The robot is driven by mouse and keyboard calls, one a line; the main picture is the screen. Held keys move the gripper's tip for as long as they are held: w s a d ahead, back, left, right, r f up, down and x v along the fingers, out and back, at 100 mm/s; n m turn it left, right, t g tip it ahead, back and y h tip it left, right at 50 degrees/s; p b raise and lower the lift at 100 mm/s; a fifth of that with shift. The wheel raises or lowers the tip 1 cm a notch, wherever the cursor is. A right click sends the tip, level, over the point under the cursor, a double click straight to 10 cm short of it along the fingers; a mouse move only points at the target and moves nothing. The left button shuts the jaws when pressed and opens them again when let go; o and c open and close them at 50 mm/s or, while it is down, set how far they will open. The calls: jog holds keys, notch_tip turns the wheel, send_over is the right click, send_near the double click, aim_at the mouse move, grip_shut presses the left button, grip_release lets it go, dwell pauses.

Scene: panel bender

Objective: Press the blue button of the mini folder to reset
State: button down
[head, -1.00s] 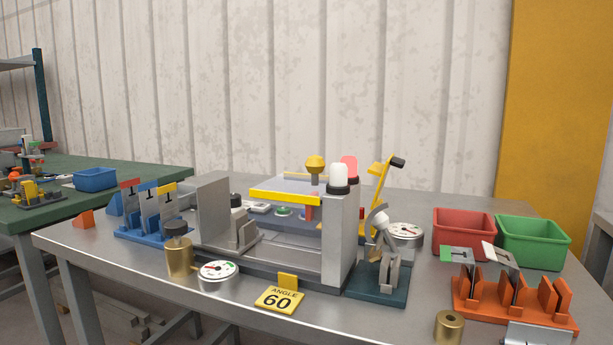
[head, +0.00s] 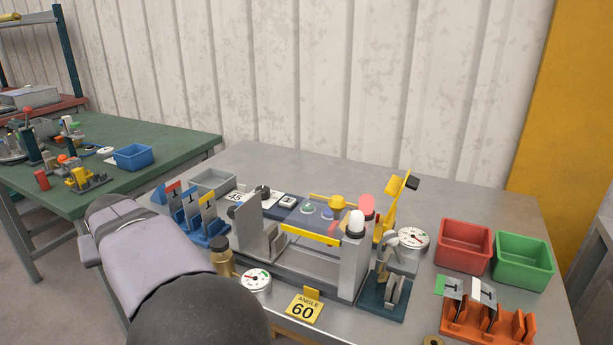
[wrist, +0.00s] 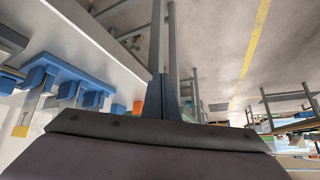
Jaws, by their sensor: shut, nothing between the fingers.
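The mini folder (head: 352,268) stands on the metal table in the head view, with a yellow bar (head: 311,236) across its front. Behind the bar lies its small control panel. On it I see a green button (head: 308,209) and, to its right, what looks like the blue button (head: 327,212), small and partly beside a yellow knob (head: 338,201). My arm reaches in at the lower left of the head view, and its end is out of that picture. My gripper (wrist: 163,82) shows in the wrist view, shut and empty, apart from the folder.
Red (head: 465,244) and green (head: 525,260) bins and an orange rack (head: 487,322) are at right.

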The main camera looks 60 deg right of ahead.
jog(key=s+d+r+m+g+h+p, duration=0.1)
jog(key=s+d+r+m+h+p, duration=0.2)
jog(key=d+r+p, duration=1.2)
jog(key=s+d+m+g+y+p, duration=0.1)
jog(key=s+d+m+g+p, duration=0.1)
jog(key=s, duration=0.7)
jog(key=s+d+r+m+g+y+p, duration=0.1)
jog(key=s+d+m+g+p, duration=0.1)
jog(key=s+d+p, duration=0.4)
jog(key=s+d+m+g+y+p, duration=0.1)
jog(key=s+d+m+p, duration=0.3)
jog(key=s+d, duration=0.5)
jog(key=s+g, duration=0.1)
jog(key=s, duration=0.2)
jog(key=shift+s+d+r+m, duration=0.15)
jog(key=shift+d+r+m, duration=0.15)
jog(key=shift+r, duration=0.1)
